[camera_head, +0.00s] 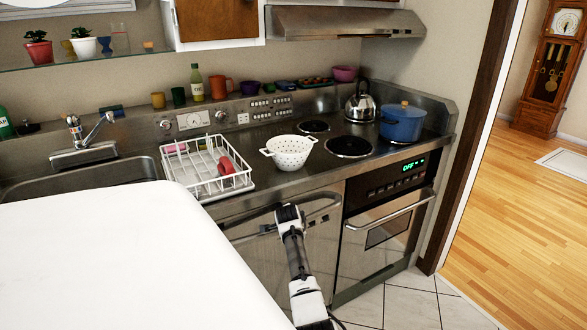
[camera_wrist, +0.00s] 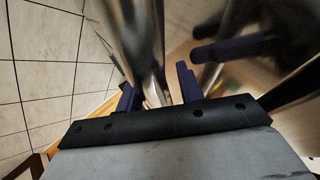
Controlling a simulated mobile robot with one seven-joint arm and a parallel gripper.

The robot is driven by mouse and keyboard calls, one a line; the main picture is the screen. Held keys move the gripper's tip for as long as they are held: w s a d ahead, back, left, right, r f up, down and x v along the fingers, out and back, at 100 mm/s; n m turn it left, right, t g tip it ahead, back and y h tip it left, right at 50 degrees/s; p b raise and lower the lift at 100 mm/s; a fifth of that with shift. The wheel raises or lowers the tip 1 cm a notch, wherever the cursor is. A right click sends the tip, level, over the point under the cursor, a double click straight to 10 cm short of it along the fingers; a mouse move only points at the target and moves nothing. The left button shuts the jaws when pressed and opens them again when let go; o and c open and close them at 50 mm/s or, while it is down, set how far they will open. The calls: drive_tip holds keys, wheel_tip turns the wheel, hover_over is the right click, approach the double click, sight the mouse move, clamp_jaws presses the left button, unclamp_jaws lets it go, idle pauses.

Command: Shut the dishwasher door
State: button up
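The dishwasher door (camera_head: 324,250) is a steel panel under the counter, left of the oven, with a curved bar handle (camera_head: 326,208) across its top. It looks upright and close to its frame; I cannot tell whether a small gap is left. My gripper (camera_head: 288,213) is at the middle of the handle. In the wrist view, the dark blue fingers (camera_wrist: 158,88) are apart, one on each side of the shiny handle bar (camera_wrist: 146,42). The shiny door face (camera_wrist: 262,62) mirrors the fingers. My arm hides part of the door.
The oven (camera_head: 384,232) with its own bar handle stands right of the door. Above are a white colander (camera_head: 289,151), a dish rack (camera_head: 190,178), a kettle (camera_head: 360,106) and a blue pot (camera_head: 402,122). The tiled floor (camera_head: 410,304) is clear at lower right.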

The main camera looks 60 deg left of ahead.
drive_tip(key=shift+o, duration=0.8)
drive_tip(key=shift+f, duration=0.1)
drive_tip(key=shift+s, duration=0.1)
drive_tip(key=shift+s, duration=0.1)
drive_tip(key=b+v, duration=0.1)
drive_tip(key=v, duration=1.2)
drive_tip(key=shift+d+r+b, duration=0.2)
drive_tip(key=shift+r+b, duration=0.1)
drive_tip(key=shift+r, duration=0.05)
drive_tip(key=shift+s, duration=0.1)
